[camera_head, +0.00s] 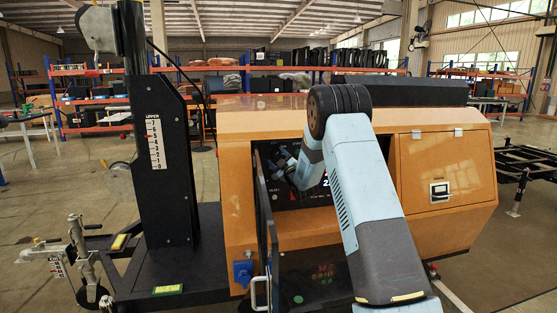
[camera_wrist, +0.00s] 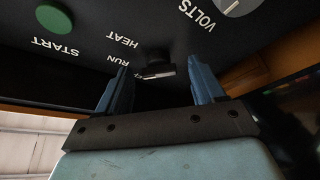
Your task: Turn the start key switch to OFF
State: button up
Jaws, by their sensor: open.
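The start key switch (camera_wrist: 157,71) shows in the wrist view as a dark knob with a light-edged key on the black panel. The labels RUN and HEAT are beside it, upside down; I cannot read an OFF label. My gripper (camera_wrist: 159,64) is open, with one blue finger on each side of the key in the picture. I cannot tell whether either finger touches it. In the head view my arm reaches into the open panel bay of the orange light tower (camera_head: 450,178), and my arm hides the switch.
A green START button (camera_wrist: 55,19) and a VOLTS selector knob (camera_wrist: 236,5) are on the same panel. The black mast (camera_head: 163,150) rises to the left.

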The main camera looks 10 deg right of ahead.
jog(key=shift+c, duration=0.4)
jog(key=c, duration=1)
jog(key=n+g+y, duration=0.1)
jog(key=n+g, duration=0.1)
jog(key=n, duration=0.3)
jog(key=shift+r, duration=0.1)
jog(key=shift+n+g, duration=0.9)
jog(key=shift+n, duration=1.4)
